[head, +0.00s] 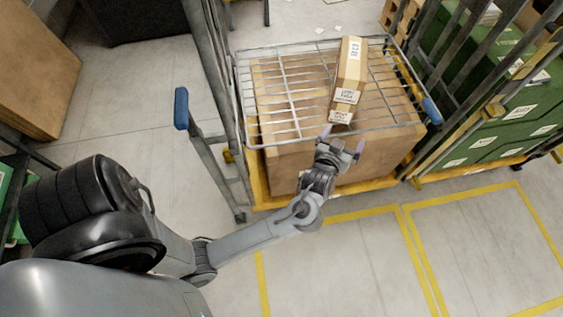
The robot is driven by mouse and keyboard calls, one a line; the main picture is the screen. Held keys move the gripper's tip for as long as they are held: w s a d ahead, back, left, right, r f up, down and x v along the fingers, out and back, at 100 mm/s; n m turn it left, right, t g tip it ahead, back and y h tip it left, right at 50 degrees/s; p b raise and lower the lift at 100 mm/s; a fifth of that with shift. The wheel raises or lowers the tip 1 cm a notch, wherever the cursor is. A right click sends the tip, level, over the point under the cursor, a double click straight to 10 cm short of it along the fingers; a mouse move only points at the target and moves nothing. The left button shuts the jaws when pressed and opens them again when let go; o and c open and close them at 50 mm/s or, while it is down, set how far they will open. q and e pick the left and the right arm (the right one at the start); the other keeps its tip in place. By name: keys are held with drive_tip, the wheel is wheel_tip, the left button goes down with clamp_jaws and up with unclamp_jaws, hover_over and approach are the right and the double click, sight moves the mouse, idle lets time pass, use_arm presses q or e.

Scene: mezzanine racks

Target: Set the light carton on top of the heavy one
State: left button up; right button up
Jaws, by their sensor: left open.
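A small, narrow carton (350,68) with white labels lies on the wire shelf (285,87) of a cart. A large brown carton (281,163) stands under that wire shelf on a yellow base. Labels on the small carton are too small to read surely. My left gripper (342,144) is open at the near end of the small carton, by the front edge of the wire shelf. It holds nothing that I can see. My right gripper is not in view.
Blue-ended cart handles (181,108) stand at the left, with another (431,110) at the right. Green crates (495,132) fill a rack at the right. A brown box (38,75) is at the far left. Yellow-lined floor (350,265) in front is clear.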

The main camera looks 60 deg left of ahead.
use_arm(q)
drive_tip(key=s+d+f+m+g+h, duration=0.2)
drive_tip(key=s+g, duration=0.1)
drive_tip(key=s, duration=0.5)
drive_tip(key=s+d+f+m+g+h, duration=0.2)
drive_tip(key=s+m+g, duration=0.1)
drive_tip(key=s, duration=0.6)
drive_tip(key=s+d+f+m+g+h, duration=0.2)
drive_tip(key=s+d+m+g+h, duration=0.1)
drive_tip(key=s, duration=0.6)
drive_tip(key=shift+s+f, duration=0.2)
drive_tip(key=shift+f, duration=0.1)
drive_tip(key=shift+r, duration=0.1)
wheel_tip(320, 180, up, 42)
drive_tip(key=p, duration=4.1)
drive_tip(key=shift+f+p, duration=0.25)
drive_tip(key=shift+p, duration=0.1)
drive_tip(key=shift+f, duration=0.15)
